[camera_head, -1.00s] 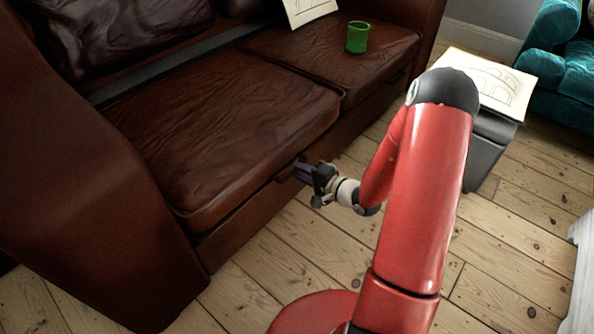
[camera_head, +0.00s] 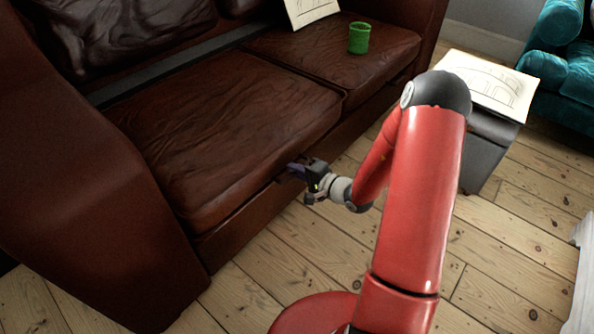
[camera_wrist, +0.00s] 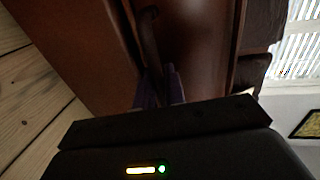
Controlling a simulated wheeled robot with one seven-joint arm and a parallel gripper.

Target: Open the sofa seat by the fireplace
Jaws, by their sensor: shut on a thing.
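The brown leather sofa has a near seat (camera_head: 225,130) whose cushion lies flat, with a dark gap along its lower front edge. My gripper (camera_head: 297,170) is at the front edge of this seat, near its right end. In the wrist view my purple fingers (camera_wrist: 160,85) are close together around the lower end of a dark curved handle (camera_wrist: 150,35) on the sofa's front. The gripper is shut on this handle; the exact contact is dim and partly hidden. No fireplace can be made out.
A green cup (camera_head: 358,38) and a drawing (camera_head: 311,9) are on the far seat (camera_head: 345,58). Another drawing (camera_head: 490,82) lies on a dark stool (camera_head: 487,150) at the right. A teal armchair (camera_head: 567,75) stands behind. Bare floorboards (camera_head: 300,245) lie before the sofa.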

